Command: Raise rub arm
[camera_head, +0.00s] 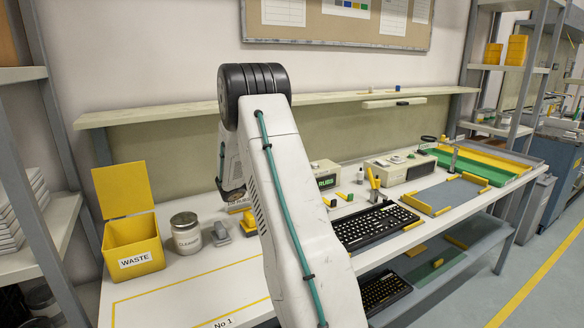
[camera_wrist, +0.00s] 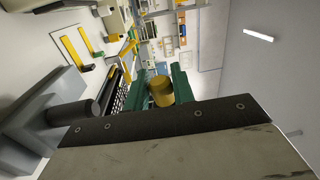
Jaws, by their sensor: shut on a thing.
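My gripper (camera_wrist: 161,88) shows in the wrist view as two green fingers shut on a yellow cylindrical knob (camera_wrist: 162,92). The knob's mount is hidden, so I cannot tell for sure that it belongs to the rub arm. In the head view a cream box machine with a green label reading "RUBS" (camera_head: 325,181) stands on the bench, partly behind my arm. My gripper is hidden behind my arm there. A grey block with a dark cylinder (camera_wrist: 72,116) shows at the left of the wrist view; I cannot tell what it is.
A black keyboard (camera_head: 375,226) lies right of my arm, beside a grey tray with yellow corners (camera_head: 447,193). A yellow WASTE bin (camera_head: 134,247) and a lidded jar (camera_head: 186,234) stand on the left. A long shelf (camera_head: 420,93) runs above the bench.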

